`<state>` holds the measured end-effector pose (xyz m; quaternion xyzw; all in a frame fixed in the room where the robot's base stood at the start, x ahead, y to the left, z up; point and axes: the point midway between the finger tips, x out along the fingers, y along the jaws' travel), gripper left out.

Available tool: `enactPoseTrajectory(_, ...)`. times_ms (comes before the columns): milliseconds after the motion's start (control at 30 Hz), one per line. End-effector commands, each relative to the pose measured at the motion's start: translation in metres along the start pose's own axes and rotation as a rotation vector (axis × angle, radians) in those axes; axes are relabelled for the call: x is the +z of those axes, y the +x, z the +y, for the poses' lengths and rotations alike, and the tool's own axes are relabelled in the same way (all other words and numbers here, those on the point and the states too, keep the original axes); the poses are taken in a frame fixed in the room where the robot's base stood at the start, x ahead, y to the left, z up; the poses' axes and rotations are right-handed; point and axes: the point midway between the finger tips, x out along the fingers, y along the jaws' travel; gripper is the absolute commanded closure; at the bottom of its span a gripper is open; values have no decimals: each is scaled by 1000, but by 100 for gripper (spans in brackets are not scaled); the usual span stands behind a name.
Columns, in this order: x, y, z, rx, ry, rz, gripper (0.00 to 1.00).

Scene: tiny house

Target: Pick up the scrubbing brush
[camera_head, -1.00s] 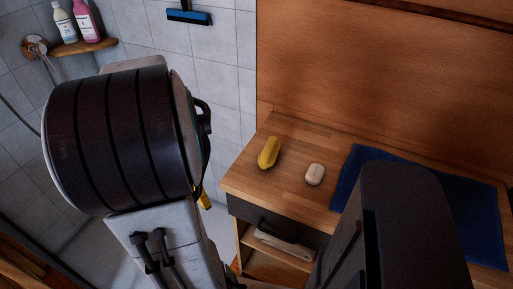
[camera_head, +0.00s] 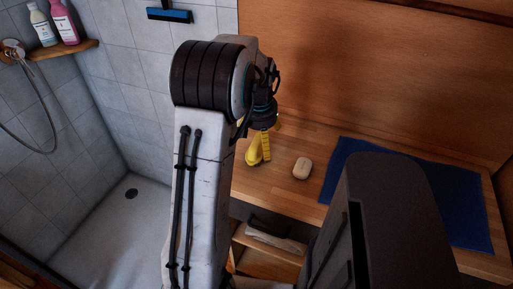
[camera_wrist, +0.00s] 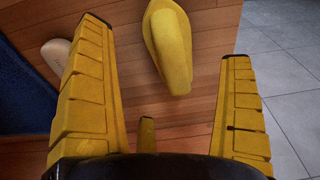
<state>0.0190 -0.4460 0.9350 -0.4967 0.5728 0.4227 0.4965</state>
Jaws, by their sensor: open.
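The yellow, elongated object that appears to be the scrubbing brush (camera_head: 252,156) lies on the wooden counter; no bristles show. In the wrist view the brush (camera_wrist: 170,48) is at the top, beyond and between the spread yellow fingers, and its far end is cut off. My gripper (camera_head: 266,145) is open and empty, pointing down at the counter. In the head view it partly covers the brush. It also shows in the wrist view (camera_wrist: 166,42), with a gap between the fingers and the brush. I cannot tell its exact height.
A pale soap bar (camera_head: 302,168) lies right of the brush, near a dark blue mat (camera_head: 455,205). The wooden counter (camera_head: 285,190) has a wooden wall behind it and an open shelf below. The tiled shower area (camera_head: 110,225) is to the left.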

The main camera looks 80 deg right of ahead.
Motion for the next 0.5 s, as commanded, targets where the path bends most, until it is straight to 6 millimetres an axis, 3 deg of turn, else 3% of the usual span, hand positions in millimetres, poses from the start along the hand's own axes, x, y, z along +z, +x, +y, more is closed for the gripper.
enactPoseTrajectory(500, 0, 43, -4, -1, -1, -5, 3)
